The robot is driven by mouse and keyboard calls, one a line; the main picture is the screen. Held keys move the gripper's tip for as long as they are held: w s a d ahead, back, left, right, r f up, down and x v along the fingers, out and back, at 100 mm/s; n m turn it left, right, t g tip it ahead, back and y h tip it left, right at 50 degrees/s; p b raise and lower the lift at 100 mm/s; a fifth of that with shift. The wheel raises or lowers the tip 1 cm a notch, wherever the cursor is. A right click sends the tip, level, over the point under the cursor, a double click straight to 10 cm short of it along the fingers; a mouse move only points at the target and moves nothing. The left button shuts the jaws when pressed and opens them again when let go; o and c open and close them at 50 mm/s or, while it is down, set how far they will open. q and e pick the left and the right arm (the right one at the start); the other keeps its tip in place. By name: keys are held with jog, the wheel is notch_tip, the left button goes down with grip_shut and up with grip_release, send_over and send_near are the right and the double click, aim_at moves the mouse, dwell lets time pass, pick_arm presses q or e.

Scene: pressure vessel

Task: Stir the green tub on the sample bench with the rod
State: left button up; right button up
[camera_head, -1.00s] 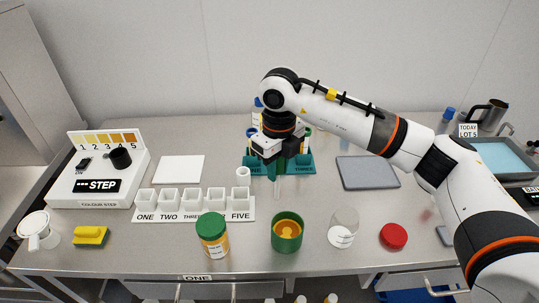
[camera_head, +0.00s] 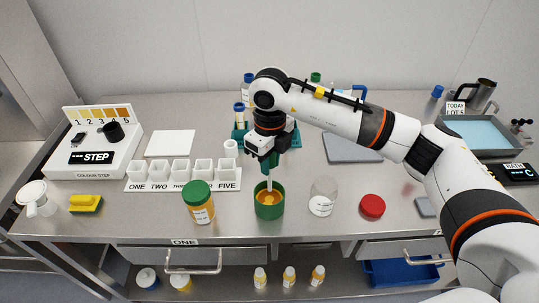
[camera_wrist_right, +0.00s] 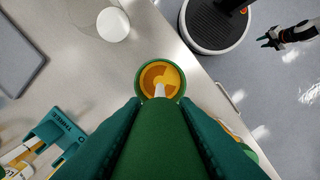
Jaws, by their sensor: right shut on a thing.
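The green tub (camera_head: 270,207) stands open on the sample bench with orange contents. It also shows in the right wrist view (camera_wrist_right: 142,76). My right gripper (camera_head: 268,160) is above it, shut on the rod. The rod's thick green handle (camera_wrist_right: 157,145) is between the fingers, and its thin white lower part (camera_head: 269,182) points down at the tub's mouth. The tip appears to be within the rim; I cannot tell how deep it is. My left gripper (camera_wrist_right: 270,41) shows small and far off in the right wrist view, away from the bench; its jaws are unclear.
A green-lidded orange jar (camera_head: 199,205) stands left of the tub. A clear beaker (camera_head: 323,198) and a red lid (camera_head: 372,206) are to its right. A row of white cups (camera_head: 182,175) and a teal rack (camera_head: 240,133) are behind. The bench's front edge is close.

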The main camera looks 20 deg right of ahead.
aim_at(270, 190)
notch_tip(270, 190, down, 2)
jog(key=shift+w+f+b, duration=0.1)
jog(key=shift+b, duration=0.7)
notch_tip(270, 190, down, 5)
jog(key=b, duration=0.4)
jog(key=shift+r, duration=0.2)
jog(key=shift+a, duration=0.15)
